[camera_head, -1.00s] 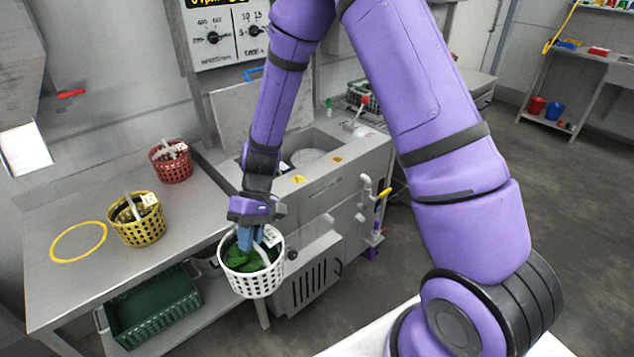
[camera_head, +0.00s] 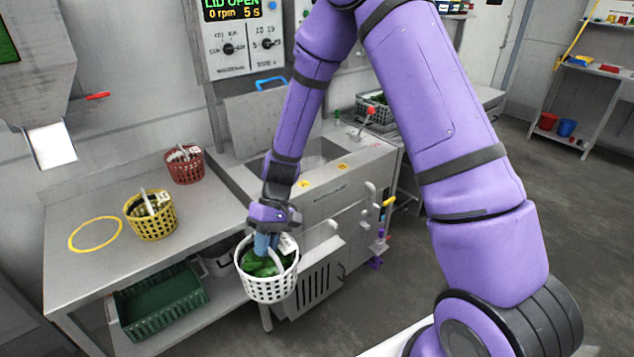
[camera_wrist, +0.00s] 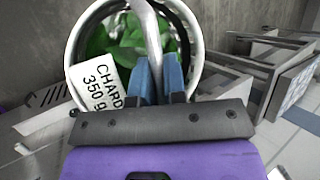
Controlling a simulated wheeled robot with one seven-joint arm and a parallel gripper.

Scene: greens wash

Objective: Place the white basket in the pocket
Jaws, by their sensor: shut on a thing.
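The white basket (camera_head: 268,288) hangs from my gripper (camera_head: 266,243) in the head view, in front of the metal machine and right of the table's edge. It holds green leaves and looks about upright. In the wrist view my gripper (camera_wrist: 158,82) has its blue fingers shut on the basket's handle (camera_wrist: 151,35). A tag there (camera_wrist: 101,88) reads "CHARD 350 g". The machine (camera_head: 325,185) stands behind the basket with its lid (camera_head: 262,115) raised and an open basin in its top. The inside of the basin, where a pocket may be, is mostly hidden by my arm.
A yellow basket (camera_head: 153,222) and a red basket (camera_head: 185,166) stand on the steel table (camera_head: 95,195), near an empty yellow ring (camera_head: 95,233). A green crate (camera_head: 160,300) sits on the shelf below. The machine's display reads "LID OPEN", 0 rpm. Levers stick out at its right front.

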